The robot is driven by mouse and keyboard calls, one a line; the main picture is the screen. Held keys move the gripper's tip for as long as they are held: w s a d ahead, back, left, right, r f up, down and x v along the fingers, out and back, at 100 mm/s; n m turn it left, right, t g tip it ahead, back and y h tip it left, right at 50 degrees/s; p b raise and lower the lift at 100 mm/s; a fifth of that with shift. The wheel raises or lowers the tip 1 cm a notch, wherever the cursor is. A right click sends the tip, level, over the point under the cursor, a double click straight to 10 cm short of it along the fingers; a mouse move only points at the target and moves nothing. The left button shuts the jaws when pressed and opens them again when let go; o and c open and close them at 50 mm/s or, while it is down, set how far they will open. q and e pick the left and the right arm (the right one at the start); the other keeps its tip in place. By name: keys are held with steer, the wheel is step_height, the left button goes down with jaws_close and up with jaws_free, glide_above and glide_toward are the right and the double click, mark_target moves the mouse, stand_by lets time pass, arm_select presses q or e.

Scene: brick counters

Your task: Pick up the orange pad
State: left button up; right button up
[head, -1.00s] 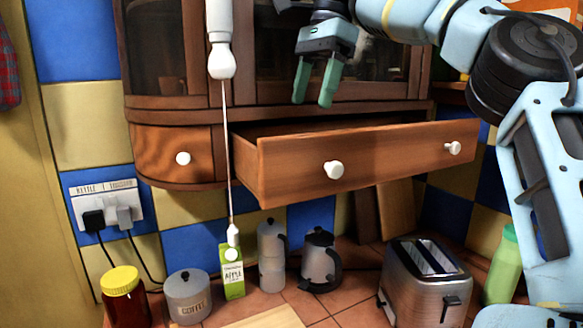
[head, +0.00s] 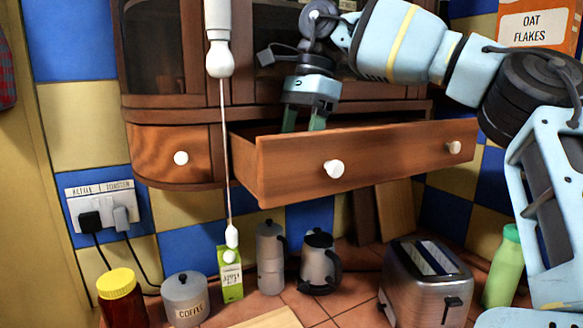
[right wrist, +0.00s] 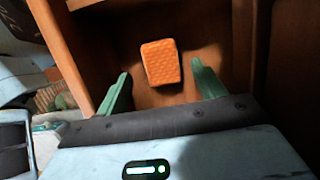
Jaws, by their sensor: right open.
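The orange pad (right wrist: 161,62) lies on the floor of the open wooden drawer in the right wrist view. It is a small textured block with rounded corners. In the head view the drawer's front panel (head: 300,170) hides it. My right gripper (right wrist: 157,88) is open and points down into the drawer, its green fingers apart on either side of the pad's near end. In the head view the fingertips of the right gripper (head: 303,122) drop behind the drawer front. My left gripper is not in view.
The drawer front with white knobs (head: 334,169) stands out from the cabinet. A pull cord (head: 227,150) hangs at its left. Below on the counter are a toaster (head: 425,285), a kettle (head: 319,265), a moka pot (head: 270,260), a green carton (head: 230,275) and jars.

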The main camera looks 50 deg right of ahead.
steer(key=x, duration=0.3)
steer(key=shift+w, duration=0.1)
steer(key=c, duration=1.1)
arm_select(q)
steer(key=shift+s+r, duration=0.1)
arm_select(e)
steer(key=shift+o, duration=0.2)
steer(key=shift+d+r, duration=0.25)
steer(key=shift+r, duration=0.15)
step_height(320, 180, up, 11)
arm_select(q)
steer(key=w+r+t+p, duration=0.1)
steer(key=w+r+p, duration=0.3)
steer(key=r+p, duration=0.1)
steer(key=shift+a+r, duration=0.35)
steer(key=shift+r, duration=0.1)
arm_select(e)
steer(key=s+d, duration=0.4)
steer(key=d, duration=0.5)
steer(key=s+d, duration=0.4)
steer(key=d, duration=0.5)
